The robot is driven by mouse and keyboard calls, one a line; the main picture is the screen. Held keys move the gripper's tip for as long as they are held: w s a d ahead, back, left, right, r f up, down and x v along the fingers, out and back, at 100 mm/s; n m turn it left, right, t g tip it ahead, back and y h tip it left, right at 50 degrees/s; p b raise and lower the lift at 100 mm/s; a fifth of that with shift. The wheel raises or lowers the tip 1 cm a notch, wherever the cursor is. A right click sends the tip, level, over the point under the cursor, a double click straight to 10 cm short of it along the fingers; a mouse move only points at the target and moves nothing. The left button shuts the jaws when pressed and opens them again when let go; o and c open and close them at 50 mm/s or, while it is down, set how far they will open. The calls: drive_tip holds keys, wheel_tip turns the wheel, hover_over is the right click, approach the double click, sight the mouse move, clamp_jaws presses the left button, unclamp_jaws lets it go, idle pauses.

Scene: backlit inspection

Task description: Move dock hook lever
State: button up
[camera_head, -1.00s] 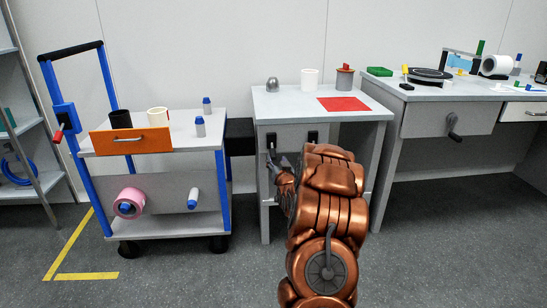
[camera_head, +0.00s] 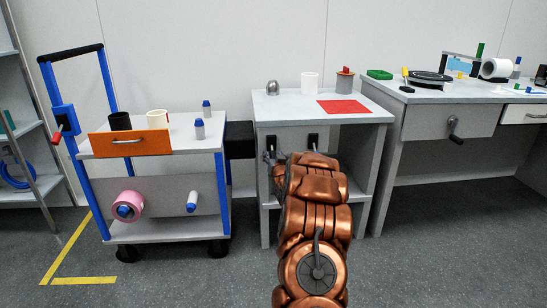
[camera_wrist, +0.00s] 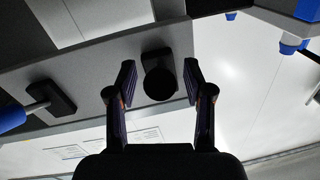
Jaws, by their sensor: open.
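Two black mounting plates sit on the front of the small grey table. The left plate (camera_head: 270,142) is partly covered by my gripper (camera_head: 272,160). The wrist view, which is turned over, shows a dark round lever end (camera_wrist: 160,84) on a black plate, seen nearly end-on. My gripper (camera_wrist: 159,82) is open there, with one finger on each side of that lever end; contact cannot be told. The other plate (camera_head: 313,140) shows in the wrist view with a metal lever and blue grip (camera_wrist: 14,116). No label shows which is the dock hook lever.
A blue-framed cart (camera_head: 222,180) with an orange drawer (camera_head: 130,143) stands close at the left. A workbench (camera_head: 420,96) with a crank (camera_head: 454,130) stands at the right. A red mat (camera_head: 343,106) and several items lie on the small table. The floor in front is bare.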

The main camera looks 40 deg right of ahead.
drive_tip(key=shift+c, duration=0.3)
clamp_jaws()
idle(0.3)
